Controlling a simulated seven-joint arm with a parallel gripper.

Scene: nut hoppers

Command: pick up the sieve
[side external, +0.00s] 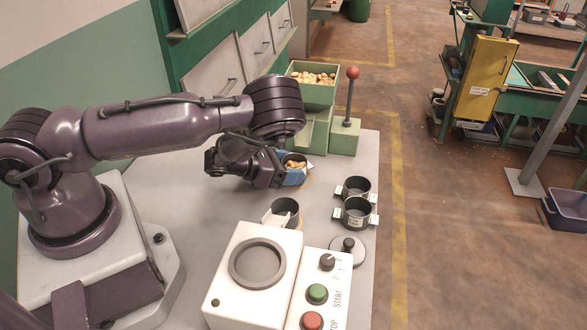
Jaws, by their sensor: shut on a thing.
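My gripper (279,172) is shut on a small round, dark-rimmed container (296,158) holding tan nuts, in front of the green hopper. A blue surface shows at the container's side, and the gripper hides part of it. Two black round cups with white side tabs, a rear one (357,185) and a front one (357,211), stand at the right of the table. Another black cup (286,210) stands behind the white machine. I cannot tell from this view which of these round vessels is the sieve, as no mesh shows.
A green hopper (313,92) full of nuts stands behind my gripper, with a red-knobbed lever (352,75) beside it. A white machine (251,270) and a panel with green and red buttons (317,293) fill the front. A knobbed metal disc (347,251) lies at right.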

